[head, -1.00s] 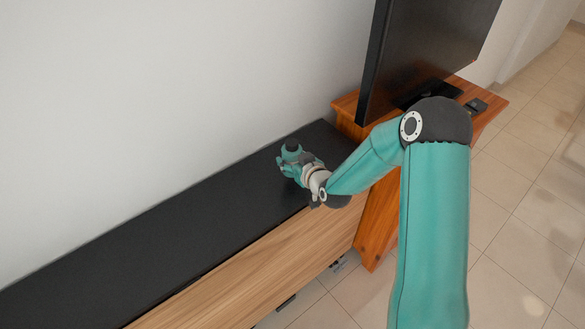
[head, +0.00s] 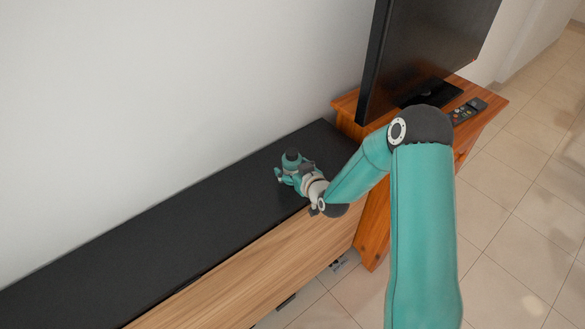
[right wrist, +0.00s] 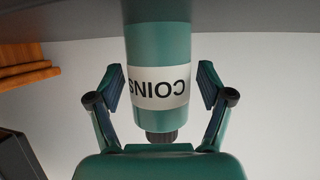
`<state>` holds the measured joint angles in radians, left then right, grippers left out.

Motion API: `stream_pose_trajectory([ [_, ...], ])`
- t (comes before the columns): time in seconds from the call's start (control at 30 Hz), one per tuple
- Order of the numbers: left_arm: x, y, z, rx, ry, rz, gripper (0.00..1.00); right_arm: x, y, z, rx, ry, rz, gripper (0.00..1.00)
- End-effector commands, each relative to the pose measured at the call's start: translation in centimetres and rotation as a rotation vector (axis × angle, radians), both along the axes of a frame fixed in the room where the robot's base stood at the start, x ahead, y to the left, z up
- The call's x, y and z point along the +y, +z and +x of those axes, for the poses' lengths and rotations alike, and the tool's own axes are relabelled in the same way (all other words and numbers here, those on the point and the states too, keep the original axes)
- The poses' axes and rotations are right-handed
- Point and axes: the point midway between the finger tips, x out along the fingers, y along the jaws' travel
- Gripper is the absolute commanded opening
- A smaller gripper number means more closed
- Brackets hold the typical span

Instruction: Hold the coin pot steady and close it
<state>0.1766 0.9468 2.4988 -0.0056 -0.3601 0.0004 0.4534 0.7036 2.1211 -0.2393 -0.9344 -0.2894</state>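The coin pot is a teal cylinder with a white COINS label. In the head view the pot (head: 291,162) stands on the black cabinet top, its dark top facing up. In the right wrist view the pot (right wrist: 160,45) appears upside down, with a dark knob (right wrist: 160,137) at its top end. My right gripper (right wrist: 160,84) is open, one finger on each side of the pot, with a narrow gap visible at each side. In the head view my right gripper (head: 288,175) is at the pot and partly covers it. My left gripper is out of view.
The long cabinet (head: 150,240) has clear black top space to the left of the pot. A wooden stand (head: 375,225) bears a television (head: 420,50) and a remote (head: 468,111) at the right. A pale wall rises behind the cabinet.

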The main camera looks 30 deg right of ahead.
Motion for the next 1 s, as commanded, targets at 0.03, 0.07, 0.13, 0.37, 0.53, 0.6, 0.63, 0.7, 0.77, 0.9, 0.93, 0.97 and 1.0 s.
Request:
stream_pose_trajectory([
  [0.03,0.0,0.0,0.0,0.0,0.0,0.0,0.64,0.0,0.0,0.0,0.0,0.0,0.0,0.83],
  [0.07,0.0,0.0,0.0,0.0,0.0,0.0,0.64,0.0,0.0,0.0,0.0,0.0,0.0,0.83],
  [0.13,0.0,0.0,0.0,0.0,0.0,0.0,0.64,0.0,0.0,0.0,0.0,0.0,0.0,0.83],
  [0.37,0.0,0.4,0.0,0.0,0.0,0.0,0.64,0.0,0.3,0.0,0.0,0.0,0.0,0.83],
  [0.53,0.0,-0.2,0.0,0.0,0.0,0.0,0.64,0.1,0.8,-1.6,-0.001,-0.001,0.0,0.83],
  [0.6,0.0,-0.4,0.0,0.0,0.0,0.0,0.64,0.3,1.2,-2.7,0.0,0.0,0.0,0.83],
  [0.63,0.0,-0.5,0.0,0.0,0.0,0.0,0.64,0.3,1.4,-3.3,-0.001,-0.001,0.0,0.83],
  [0.7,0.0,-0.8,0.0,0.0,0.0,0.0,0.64,0.4,2.0,-4.6,-0.001,-0.002,-0.001,0.83],
  [0.77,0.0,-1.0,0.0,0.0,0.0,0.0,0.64,0.6,2.5,-5.8,0.0,-0.002,-0.001,0.83],
  [0.9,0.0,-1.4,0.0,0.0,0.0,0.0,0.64,0.9,3.5,-8.3,-0.001,-0.002,-0.001,0.83],
  [0.93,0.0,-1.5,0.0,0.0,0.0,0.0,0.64,1.0,3.7,-8.8,-0.001,-0.002,-0.001,0.83],
  [0.97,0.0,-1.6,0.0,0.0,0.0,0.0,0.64,1.0,3.9,-9.2,-0.001,-0.002,-0.001,0.83],
  [1.0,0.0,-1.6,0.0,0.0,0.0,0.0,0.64,1.1,4.1,-9.6,-0.001,-0.002,-0.001,0.83],
])
